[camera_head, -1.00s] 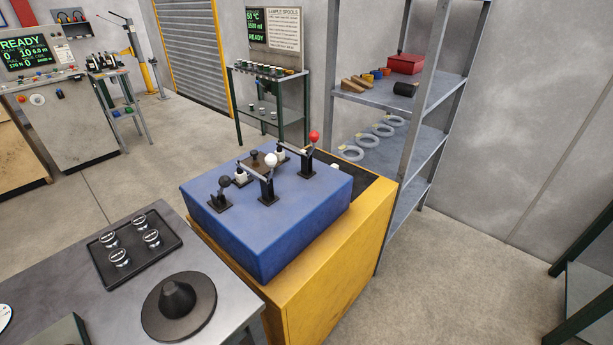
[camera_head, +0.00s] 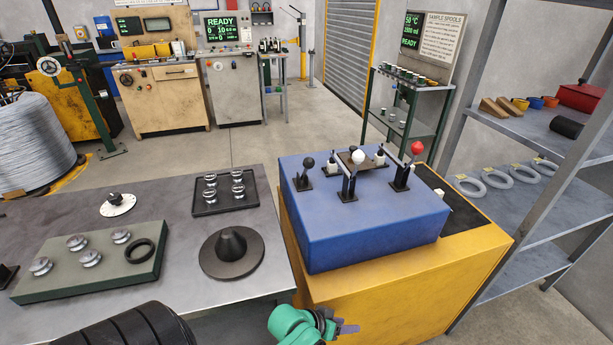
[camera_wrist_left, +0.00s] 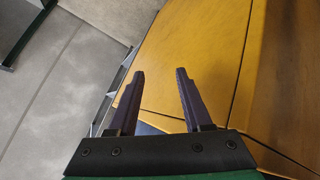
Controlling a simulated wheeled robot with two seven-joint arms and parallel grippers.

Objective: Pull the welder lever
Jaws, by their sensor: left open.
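A blue box (camera_head: 365,222) sits on a yellow cabinet (camera_head: 400,280) and carries three upright levers. One has a black ball (camera_head: 308,162) at the left, one a white ball (camera_head: 358,156) in the middle, and one a red ball (camera_head: 417,148) at the right. I cannot tell which is the welder lever. My left gripper (camera_head: 345,328) is at the bottom of the head view, in front of the cabinet and below the box, touching no lever. In the left wrist view its fingers (camera_wrist_left: 159,82) are apart and empty, facing yellow panels. My right gripper is not in view.
A metal bench (camera_head: 185,280) at the left holds a black tray (camera_head: 225,207) of spools, a green block (camera_head: 60,272) and a black cone disc (camera_head: 232,252). A grey shelf (camera_head: 535,215) stands close at the right. Floor is open behind the box.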

